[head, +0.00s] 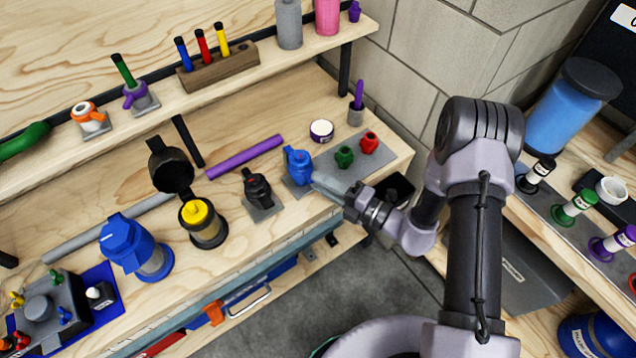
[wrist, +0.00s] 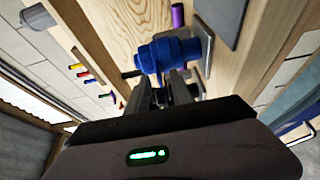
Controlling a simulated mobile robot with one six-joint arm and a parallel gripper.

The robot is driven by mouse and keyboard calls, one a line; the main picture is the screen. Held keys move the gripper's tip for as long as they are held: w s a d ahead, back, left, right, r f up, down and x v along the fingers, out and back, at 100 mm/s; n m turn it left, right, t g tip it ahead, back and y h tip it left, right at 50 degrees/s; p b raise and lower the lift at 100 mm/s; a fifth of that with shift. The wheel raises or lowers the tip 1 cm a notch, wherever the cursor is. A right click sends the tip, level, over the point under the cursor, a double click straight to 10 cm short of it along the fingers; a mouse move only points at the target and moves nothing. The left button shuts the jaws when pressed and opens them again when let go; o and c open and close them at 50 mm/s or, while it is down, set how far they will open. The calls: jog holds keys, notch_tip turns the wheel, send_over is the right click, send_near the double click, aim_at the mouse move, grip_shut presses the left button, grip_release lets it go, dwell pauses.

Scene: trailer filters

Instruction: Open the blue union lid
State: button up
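The blue union (head: 299,167) stands on a small grey plate near the front edge of the wooden workbench. It also shows in the wrist view (wrist: 168,54), straight in front of my gripper's fingers. My gripper (head: 318,182) reaches in from the right, with its fingertips at the union's right side. In the wrist view the two fingers (wrist: 165,88) are a little apart and their tips meet or overlap the blue body. Whether they clamp it is hidden. I cannot make out the lid's seam.
A black fitting (head: 258,188) stands just left of the union, and a purple tube (head: 245,157) lies behind it. A grey plate with a green fitting (head: 344,157) and a red fitting (head: 369,142) is to the right. A white-topped jar (head: 321,130) stands behind.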

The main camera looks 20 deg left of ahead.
jog(key=shift+w+a, duration=0.2)
jog(key=shift+a, duration=0.4)
jog(key=shift+c, duration=0.2)
grip_shut()
dwell(0.9)
